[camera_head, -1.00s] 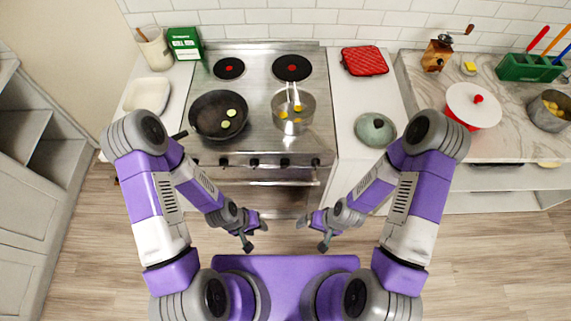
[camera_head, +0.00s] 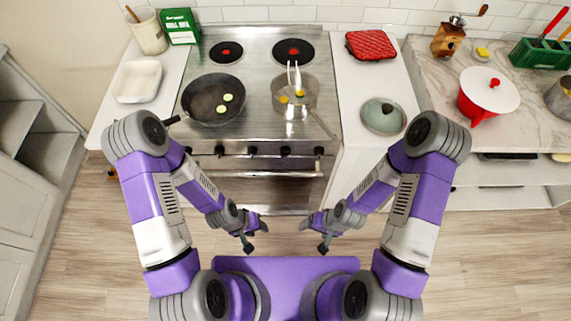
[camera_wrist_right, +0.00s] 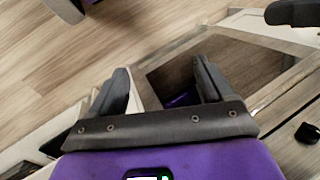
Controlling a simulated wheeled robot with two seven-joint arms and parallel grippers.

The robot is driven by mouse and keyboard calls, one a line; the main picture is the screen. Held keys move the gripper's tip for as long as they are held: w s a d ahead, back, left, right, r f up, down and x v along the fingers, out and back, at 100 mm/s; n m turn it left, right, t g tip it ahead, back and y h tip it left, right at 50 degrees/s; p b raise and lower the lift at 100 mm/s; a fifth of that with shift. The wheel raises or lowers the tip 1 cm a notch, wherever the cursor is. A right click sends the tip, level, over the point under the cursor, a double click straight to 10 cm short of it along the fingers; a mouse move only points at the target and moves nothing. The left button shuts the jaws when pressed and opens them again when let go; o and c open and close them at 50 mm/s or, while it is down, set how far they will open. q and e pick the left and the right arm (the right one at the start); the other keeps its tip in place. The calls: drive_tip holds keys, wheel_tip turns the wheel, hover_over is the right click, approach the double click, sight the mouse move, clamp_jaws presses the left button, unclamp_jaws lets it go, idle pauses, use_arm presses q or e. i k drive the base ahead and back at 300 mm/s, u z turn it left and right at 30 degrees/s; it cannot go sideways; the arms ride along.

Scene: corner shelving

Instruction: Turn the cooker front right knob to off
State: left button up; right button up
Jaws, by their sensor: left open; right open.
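The cooker (camera_head: 262,122) stands ahead with a row of several dark knobs along its front edge. The rightmost knob (camera_head: 319,151) sits below the saucepan; its pointer setting is too small to read. My left gripper (camera_head: 256,237) is open and empty, apart from the cooker front. My right gripper (camera_head: 313,236) is open and empty, below the rightmost knob in the picture and apart from it. In the right wrist view its two fingers are spread (camera_wrist_right: 160,85) with nothing between them. A dark knob-like piece (camera_wrist_right: 308,133) shows at that view's right edge.
A frying pan (camera_head: 204,111) and a saucepan (camera_head: 309,93) stand on the front of the hob, the saucepan's handle reaching over the front edge near the right knob. A lid (camera_head: 383,117) lies on the right counter. Floor between cooker and base is clear.

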sight(284, 151)
drive_tip(key=k, duration=1.2)
drive_tip(key=z, duration=0.7)
drive_tip(key=i, duration=1.35)
drive_tip(key=u, duration=0.8)
